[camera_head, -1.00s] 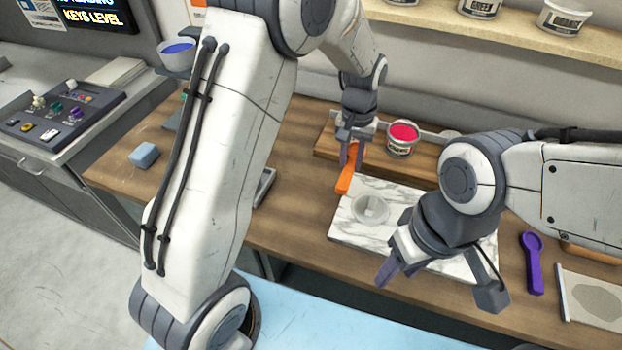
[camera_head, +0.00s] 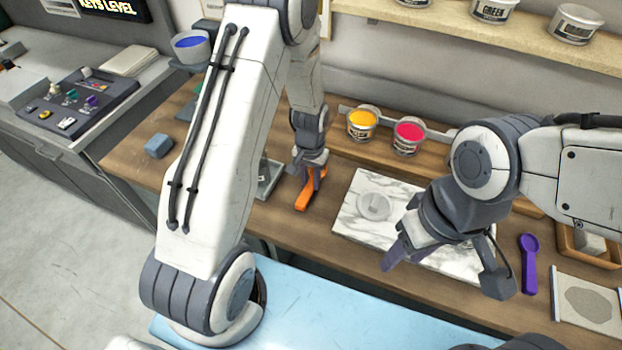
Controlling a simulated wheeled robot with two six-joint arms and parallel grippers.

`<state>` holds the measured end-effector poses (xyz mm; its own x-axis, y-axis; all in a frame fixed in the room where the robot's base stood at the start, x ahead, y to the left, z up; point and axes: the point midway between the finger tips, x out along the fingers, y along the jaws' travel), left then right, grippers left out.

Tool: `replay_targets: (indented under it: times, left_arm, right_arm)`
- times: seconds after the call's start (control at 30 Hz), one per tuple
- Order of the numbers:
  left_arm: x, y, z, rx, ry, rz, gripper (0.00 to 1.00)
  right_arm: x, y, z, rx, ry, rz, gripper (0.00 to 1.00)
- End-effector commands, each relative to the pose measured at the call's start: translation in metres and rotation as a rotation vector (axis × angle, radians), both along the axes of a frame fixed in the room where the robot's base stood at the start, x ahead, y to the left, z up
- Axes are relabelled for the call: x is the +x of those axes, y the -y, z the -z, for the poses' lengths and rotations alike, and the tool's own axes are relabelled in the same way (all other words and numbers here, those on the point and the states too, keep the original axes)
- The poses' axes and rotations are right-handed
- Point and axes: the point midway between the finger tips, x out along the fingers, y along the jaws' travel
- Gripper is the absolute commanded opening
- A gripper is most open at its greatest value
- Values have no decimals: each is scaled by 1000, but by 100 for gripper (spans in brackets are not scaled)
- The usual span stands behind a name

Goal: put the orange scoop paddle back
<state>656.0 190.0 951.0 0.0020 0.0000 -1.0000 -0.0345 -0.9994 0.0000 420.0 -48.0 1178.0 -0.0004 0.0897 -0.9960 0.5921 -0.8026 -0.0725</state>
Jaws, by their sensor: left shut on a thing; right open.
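The orange scoop paddle (camera_head: 304,198) is in the head view, left of the marble slab, over the wooden bench. My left gripper (camera_head: 312,178) is shut on it and hides its upper part. The paddle's free end points down toward the bench's front; I cannot tell whether it touches the wood. My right gripper (camera_head: 440,272) is open and empty, above the front right part of the marble slab (camera_head: 358,215).
A clear round dish (camera_head: 374,205) lies on the slab. Yellow (camera_head: 362,122) and red (camera_head: 408,136) ink tubs stand behind. A grey metal tray (camera_head: 268,180) is just left of the paddle. A purple scoop (camera_head: 529,262) lies at right. A blue block (camera_head: 158,146) sits at far left.

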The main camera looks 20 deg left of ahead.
Motion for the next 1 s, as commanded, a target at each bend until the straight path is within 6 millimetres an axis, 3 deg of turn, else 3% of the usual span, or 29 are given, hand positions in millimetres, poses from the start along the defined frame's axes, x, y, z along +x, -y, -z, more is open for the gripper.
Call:
replay_targets:
  times: [0.33, 0.37, 0.4, 0.43, 0.77, 1.0]
  left_arm:
    - [1, 1, 13, 0, 2, 0, 0]
    - [1, 1, 13, 0, 2, 0, 40]
    - [1, 1, 13, 0, 2, 0, 56]
    - [1, 1, 13, 0, 2, 0, 59]
    - [1, 0, 11, 0, 2, 0, 59]
    - [2, 0, -17, 0, 9, 0, 59]
  right_arm:
    - [0, 0, -4, 0, 0, 0, 50]
    - [0, 0, -4, 0, 0, 0, 50]
    - [0, 0, -4, 0, 0, 0, 50]
    - [0, 0, -4, 0, 0, 0, 50]
    - [0, 0, -4, 0, 0, 0, 50]
    - [0, 0, 6, 0, 0, 0, 50]
